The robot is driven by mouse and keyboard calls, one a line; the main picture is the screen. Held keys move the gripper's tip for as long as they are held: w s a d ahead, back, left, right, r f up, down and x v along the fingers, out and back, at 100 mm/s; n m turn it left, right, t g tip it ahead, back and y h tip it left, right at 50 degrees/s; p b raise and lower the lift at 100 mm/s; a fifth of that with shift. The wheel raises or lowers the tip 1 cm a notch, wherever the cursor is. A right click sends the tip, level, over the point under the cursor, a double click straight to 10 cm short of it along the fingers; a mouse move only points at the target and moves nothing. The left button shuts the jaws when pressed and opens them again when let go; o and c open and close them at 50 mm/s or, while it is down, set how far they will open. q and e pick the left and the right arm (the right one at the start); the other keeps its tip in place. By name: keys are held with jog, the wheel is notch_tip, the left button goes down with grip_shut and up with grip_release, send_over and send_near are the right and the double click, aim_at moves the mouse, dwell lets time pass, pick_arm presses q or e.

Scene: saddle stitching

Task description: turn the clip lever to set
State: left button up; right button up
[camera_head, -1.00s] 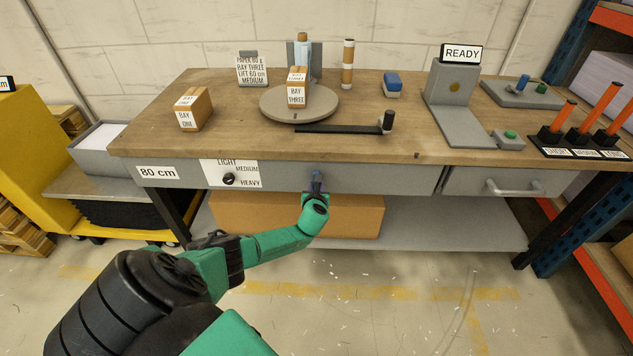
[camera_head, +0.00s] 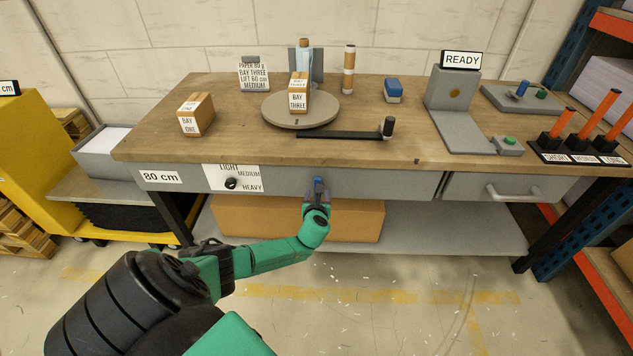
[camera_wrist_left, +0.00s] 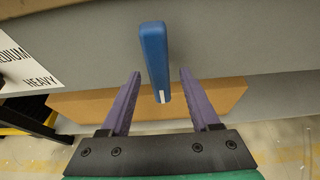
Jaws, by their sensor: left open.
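The blue clip lever (camera_wrist_left: 155,55) is on the grey front panel of the bench and shows between the fingers in the left wrist view. It also shows in the head view as a small blue upright piece (camera_head: 318,184). My left gripper (camera_wrist_left: 158,78) is open, with one purple finger on each side of the lever's lower end; I see a gap on both sides. In the head view my left gripper (camera_head: 317,195) is at the front panel, right of the dial. My right gripper is not in view.
A black dial (camera_head: 231,183) beside a LIGHT, MEDIUM, HEAVY label sits left on the front panel (camera_head: 390,186). A drawer handle (camera_head: 508,193) sticks out at right. A cardboard box (camera_head: 350,220) is on the shelf below. A black arm with a knob (camera_head: 389,126) lies on the bench.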

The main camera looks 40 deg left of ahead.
pick_arm(q)
jog(key=p+v, duration=0.3)
jog(key=v, duration=0.8)
jog(key=shift+s+d+r, duration=0.15)
jog(key=shift+s+d, duration=0.05)
jog(key=shift+s, duration=0.1)
jog(key=s+f+n+g+h, duration=0.25)
jog(key=s+f+n, duration=0.4)
jog(key=f, duration=0.35)
jog(key=s+f+n+g+h, duration=0.1)
jog(key=s+f+n+g, duration=0.5)
jog(key=f, duration=0.5)
jog(key=s+d+f+n+h, duration=0.1)
jog(key=s+d+f+n, duration=0.2)
jog(key=s, duration=0.5)
jog(key=s+d+f+n+h, duration=0.2)
jog(key=s+d+f+n, duration=0.1)
jog(key=s+f+n, duration=0.2)
jog(key=s+d+f+n+g+h, duration=0.1)
jog(key=s+d+f+n, duration=0.3)
jog(key=s, duration=0.6)
jog(key=shift+s+n+h, duration=0.3)
jog(key=shift+n+h, duration=0.05)
jog(key=shift+n, duration=0.5)
